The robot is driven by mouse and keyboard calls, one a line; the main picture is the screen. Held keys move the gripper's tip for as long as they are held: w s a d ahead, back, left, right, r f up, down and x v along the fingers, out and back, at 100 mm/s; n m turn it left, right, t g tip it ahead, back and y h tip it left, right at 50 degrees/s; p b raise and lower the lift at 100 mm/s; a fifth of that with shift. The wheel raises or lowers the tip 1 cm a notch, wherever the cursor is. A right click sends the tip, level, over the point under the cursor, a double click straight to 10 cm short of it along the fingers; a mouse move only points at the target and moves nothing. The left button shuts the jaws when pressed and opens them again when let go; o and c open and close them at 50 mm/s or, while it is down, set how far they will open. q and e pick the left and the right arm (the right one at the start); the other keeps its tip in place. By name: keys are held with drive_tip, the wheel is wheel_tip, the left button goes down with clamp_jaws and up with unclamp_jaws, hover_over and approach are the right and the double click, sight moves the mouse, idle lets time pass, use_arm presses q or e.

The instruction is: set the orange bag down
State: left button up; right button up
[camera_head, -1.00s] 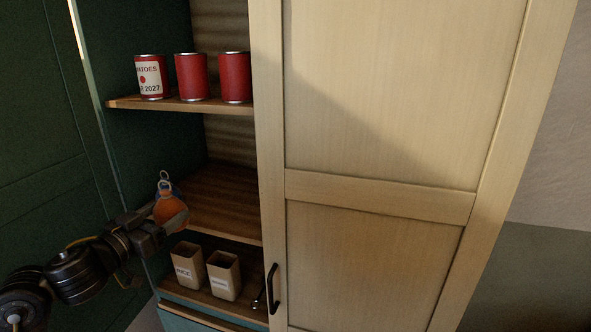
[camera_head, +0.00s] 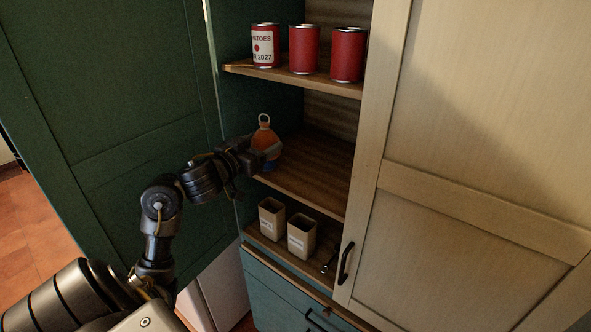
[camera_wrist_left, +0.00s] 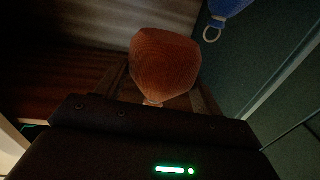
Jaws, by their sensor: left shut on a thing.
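The orange bag (camera_head: 263,136), with a pale ring at its top, is between the fingers of my left gripper (camera_head: 270,152) at the left side of the middle shelf (camera_head: 308,170). The gripper is shut on it. In the left wrist view the bag (camera_wrist_left: 165,62) fills the space between the fingers. Whether its base touches the shelf cannot be told. A blue bag (camera_head: 269,167) shows partly below the orange one; in the left wrist view it (camera_wrist_left: 230,7) hangs or stands apart at the top right. My right gripper is out of view.
Red cans (camera_head: 304,50) stand on the upper shelf (camera_head: 290,77), above my gripper. Two tan boxes (camera_head: 301,236) stand on the lower shelf. A green panel (camera_head: 110,90) is at the left and a pale door (camera_head: 440,130) at the right. The middle shelf's right part looks clear.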

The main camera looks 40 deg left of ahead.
use_arm(q)
drive_tip(key=w, duration=0.1)
drive_tip(key=w+d+f, duration=0.1)
drive_tip(key=w, duration=0.1)
drive_tip(key=shift+f, duration=0.2)
drive_tip(key=w+f+b, duration=0.1)
drive_tip(key=b, duration=0.2)
drive_tip(key=w+f+b, duration=0.1)
drive_tip(key=f+b, duration=0.1)
drive_tip(key=w+d+f+b, duration=0.1)
drive_tip(key=w+f+b, duration=0.1)
drive_tip(key=b, duration=0.1)
drive_tip(key=shift+f+b, duration=0.2)
drive_tip(key=shift+b, duration=0.1)
drive_tip(key=shift+w+f, duration=0.1)
drive_tip(key=shift+w, duration=0.1)
drive_tip(key=shift+w+d, duration=0.15)
drive_tip(key=f+b, duration=0.3)
drive_tip(key=b, duration=0.2)
drive_tip(key=shift+w+f+b, duration=0.2)
drive_tip(key=shift+f+b, duration=0.1)
drive_tip(key=shift+f, duration=0.05)
drive_tip(key=shift+r, duration=0.15)
drive_tip(key=shift+s, duration=0.1)
